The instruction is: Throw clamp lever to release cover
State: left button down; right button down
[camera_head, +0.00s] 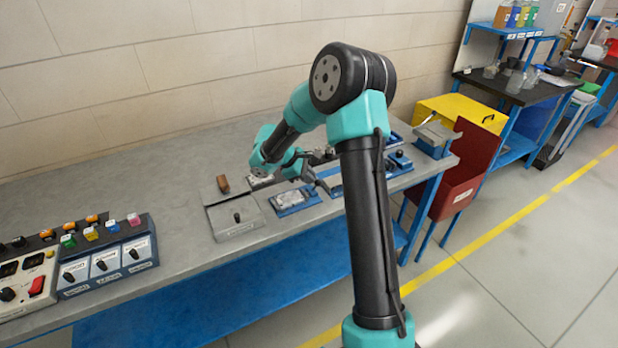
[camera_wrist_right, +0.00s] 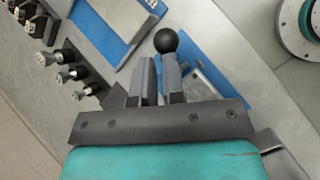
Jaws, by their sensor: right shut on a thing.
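The clamp lever shows in the right wrist view as a black ball knob (camera_wrist_right: 166,40) on a grey stem. My right gripper (camera_wrist_right: 158,80) is shut on the lever just below the knob. A blue base plate (camera_wrist_right: 222,84) with grey metal parts lies beneath it. In the head view my right gripper (camera_head: 316,178) is low over the far-right part of the bench, and the lever is too small and covered to make out there. I cannot tell which part is the cover. My left gripper is not in view.
The grey bench (camera_head: 120,190) carries a grey box (camera_head: 236,218), a blue tray (camera_head: 297,200) and a control panel (camera_head: 108,255) with switches. A red bin (camera_head: 462,185) stands off the bench's right end. Bare bench lies left of the grey box.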

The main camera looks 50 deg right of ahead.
jog(key=shift+w+f, duration=0.1)
jog(key=shift+f, duration=0.1)
jog(key=w+a, duration=0.1)
jog(key=w+a+r, duration=0.1)
jog(key=w, duration=0.1)
jog(key=shift+a, duration=0.25)
jog(key=v, duration=1)
jog(key=shift+s, duration=0.15)
